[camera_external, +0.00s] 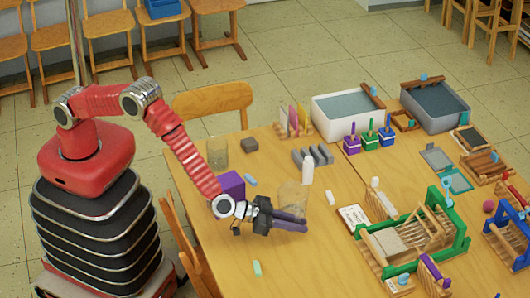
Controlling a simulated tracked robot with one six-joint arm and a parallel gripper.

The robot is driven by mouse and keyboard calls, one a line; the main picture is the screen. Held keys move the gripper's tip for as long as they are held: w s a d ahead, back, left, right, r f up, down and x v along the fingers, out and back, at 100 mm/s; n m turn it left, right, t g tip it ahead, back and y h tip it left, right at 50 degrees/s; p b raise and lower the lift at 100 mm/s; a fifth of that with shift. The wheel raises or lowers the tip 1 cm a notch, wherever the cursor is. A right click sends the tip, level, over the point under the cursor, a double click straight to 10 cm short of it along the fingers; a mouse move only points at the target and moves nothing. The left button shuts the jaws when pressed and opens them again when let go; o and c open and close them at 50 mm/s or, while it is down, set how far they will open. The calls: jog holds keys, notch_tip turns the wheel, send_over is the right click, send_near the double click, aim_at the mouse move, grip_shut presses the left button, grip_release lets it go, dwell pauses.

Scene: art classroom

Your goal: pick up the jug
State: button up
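A clear, see-through vessel (291,194), which looks like the jug, stands on the wooden table just behind my gripper. Its outline is faint, and I cannot make out a handle. My gripper (290,221) is low over the table, with its dark purple fingers pointing right, in front of the vessel's lower part. The fingers lie close together in this view, and I cannot tell how far apart they are or whether they touch the vessel. A second clear vessel (217,155), like a glass or jar, stands farther back on the left.
A white bottle (307,171) stands close behind the clear vessel. A purple box (231,186) is near my arm. Grey blocks (312,156) lie behind. Wooden looms (410,240) crowd the right. The front left of the wooden table (300,270) is mostly clear.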

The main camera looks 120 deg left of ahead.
dwell(0.4)
grip_shut()
dwell(0.4)
